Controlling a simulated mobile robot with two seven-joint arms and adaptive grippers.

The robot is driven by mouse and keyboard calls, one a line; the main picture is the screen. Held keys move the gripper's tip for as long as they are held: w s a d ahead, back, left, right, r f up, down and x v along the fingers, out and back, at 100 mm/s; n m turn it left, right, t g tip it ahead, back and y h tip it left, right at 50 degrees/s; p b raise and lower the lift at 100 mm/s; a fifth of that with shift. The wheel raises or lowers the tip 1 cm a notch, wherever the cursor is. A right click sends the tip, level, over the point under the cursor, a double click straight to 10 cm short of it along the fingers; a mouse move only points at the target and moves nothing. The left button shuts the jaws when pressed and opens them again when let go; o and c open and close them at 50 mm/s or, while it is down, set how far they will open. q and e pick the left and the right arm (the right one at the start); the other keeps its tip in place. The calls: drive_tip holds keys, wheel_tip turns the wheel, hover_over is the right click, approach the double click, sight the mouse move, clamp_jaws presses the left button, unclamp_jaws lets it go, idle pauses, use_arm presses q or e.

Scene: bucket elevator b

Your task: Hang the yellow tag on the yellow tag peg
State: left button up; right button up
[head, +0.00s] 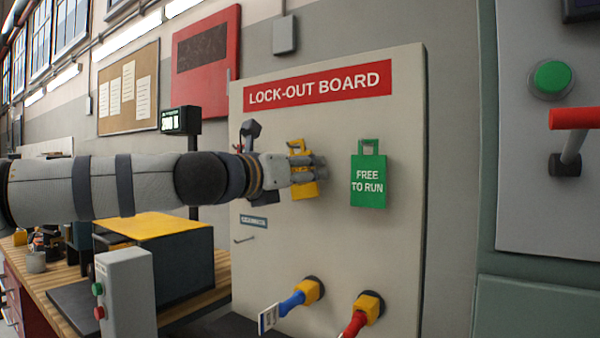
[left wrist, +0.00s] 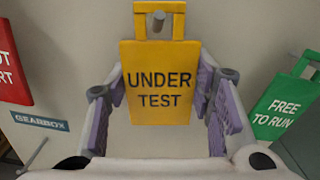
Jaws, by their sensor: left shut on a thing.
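The yellow tag (left wrist: 158,90) reads UNDER TEST and is upright in the left wrist view, its face toward the camera. My left gripper (head: 308,176) is shut on it, one finger at each side edge, close in front of the lock-out board (head: 325,235). In the head view the fingers hide much of the tag (head: 297,146). A grey peg (left wrist: 158,19) shows inside the opening of the tag's handle loop, near its top bar. I cannot tell whether the loop rests on the peg. My right gripper is not in view.
A green FREE TO RUN tag (head: 369,181) hangs close to the right. A red tag (left wrist: 13,65) is at the left, above the GEARBOX label (left wrist: 39,121) and a bare peg (head: 243,240). Blue (head: 291,304) and red (head: 354,324) plugs stick out lower down.

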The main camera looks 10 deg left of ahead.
use_arm(q)
drive_tip(key=o, duration=1.2)
